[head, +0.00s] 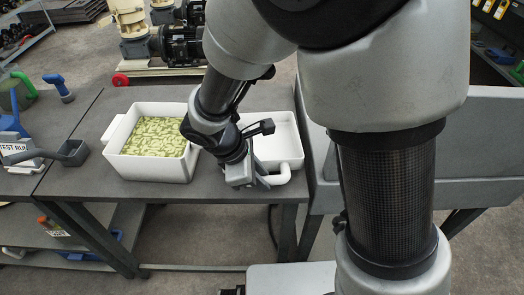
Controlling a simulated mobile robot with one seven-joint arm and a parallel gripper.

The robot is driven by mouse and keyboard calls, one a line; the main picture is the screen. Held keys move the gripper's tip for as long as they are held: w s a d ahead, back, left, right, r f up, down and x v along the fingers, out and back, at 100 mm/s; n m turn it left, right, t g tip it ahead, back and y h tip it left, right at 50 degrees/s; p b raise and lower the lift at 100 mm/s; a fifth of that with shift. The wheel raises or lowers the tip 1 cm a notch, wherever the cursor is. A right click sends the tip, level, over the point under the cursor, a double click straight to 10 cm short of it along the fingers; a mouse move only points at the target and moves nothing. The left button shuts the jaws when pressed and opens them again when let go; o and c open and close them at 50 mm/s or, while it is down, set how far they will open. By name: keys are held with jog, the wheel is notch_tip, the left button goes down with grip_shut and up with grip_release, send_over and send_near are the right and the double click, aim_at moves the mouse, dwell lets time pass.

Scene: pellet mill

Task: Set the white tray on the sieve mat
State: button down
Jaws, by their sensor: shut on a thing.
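The white tray (282,143) is shallow and looks empty inside. It is at the right end of the dark table, partly hidden behind my arm, with a rounded white handle (284,175) at its front. My gripper (262,180) points down at the front left of the tray and is shut on the tray at its handle. The exact grip is partly hidden by my wrist. I cannot tell whether the tray touches the table. I cannot make out a sieve mat in this view.
A deeper white bin (150,171) full of green pellets stands just left of my gripper. A grey scoop (73,153) and a "TEST RUN" sign (14,149) are further left. A grey metal unit (480,135) adjoins the table on the right. Bare table (100,180) lies left of the bin.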

jog(key=shift+r+p, duration=1.75)
jog(key=shift+r, duration=0.55)
